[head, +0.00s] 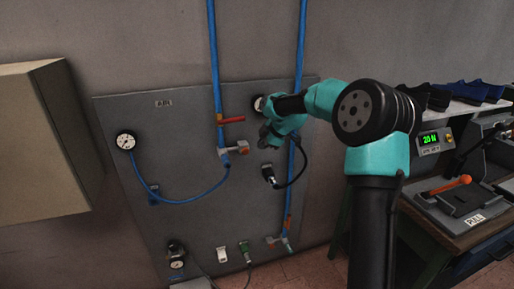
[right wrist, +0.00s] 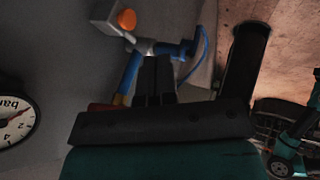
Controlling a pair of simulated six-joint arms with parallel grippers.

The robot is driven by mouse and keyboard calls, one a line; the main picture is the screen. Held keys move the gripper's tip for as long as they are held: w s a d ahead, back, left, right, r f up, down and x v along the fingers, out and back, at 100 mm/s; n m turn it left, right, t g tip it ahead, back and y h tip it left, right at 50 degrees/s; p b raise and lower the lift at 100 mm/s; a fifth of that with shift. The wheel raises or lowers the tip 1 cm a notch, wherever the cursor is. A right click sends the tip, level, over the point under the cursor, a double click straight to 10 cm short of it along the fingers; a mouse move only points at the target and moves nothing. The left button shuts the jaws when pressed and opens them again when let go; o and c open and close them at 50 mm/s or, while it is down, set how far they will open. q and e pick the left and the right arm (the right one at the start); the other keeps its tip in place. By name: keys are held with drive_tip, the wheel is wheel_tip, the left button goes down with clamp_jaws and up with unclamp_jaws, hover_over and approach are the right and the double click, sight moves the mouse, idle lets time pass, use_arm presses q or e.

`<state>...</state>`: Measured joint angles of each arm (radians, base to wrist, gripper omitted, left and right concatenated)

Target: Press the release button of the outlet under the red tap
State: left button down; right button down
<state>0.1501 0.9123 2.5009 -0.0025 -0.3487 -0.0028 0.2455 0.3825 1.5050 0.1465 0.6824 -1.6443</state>
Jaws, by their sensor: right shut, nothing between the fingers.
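The red tap (head: 231,120) is on the left blue pipe of the grey panel. Its handle also shows in the right wrist view (right wrist: 101,107). The outlet (head: 226,153) under it has a blue hose plugged in. Its orange release button (head: 243,147) is on a grey block on its right side, and shows at the top of the right wrist view (right wrist: 127,19). My right gripper (head: 265,136) is shut and empty, to the right of the button in the head view. Its fingertips (right wrist: 156,60) show no clear contact with the outlet. My left gripper is out of view.
Another outlet (head: 286,243) with an orange button is at the panel's lower right. A black cable (head: 298,173) hangs under my right gripper. Gauges (head: 125,141) are on the panel. A beige box (head: 45,140) is at left, a workbench (head: 465,215) at right.

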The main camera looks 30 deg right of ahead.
sight(248, 151)
drive_tip(key=shift+w+a+f, duration=0.2)
drive_tip(key=shift+w+f, duration=1)
drive_tip(key=shift+w, duration=0.3)
drive_tip(key=shift+w+a+f, duration=0.25)
drive_tip(key=shift+w+f, duration=1)
drive_tip(key=shift+w, duration=0.25)
drive_tip(key=shift+w+a+f, duration=0.2)
drive_tip(key=shift+w+f, duration=1)
drive_tip(key=shift+w, duration=0.3)
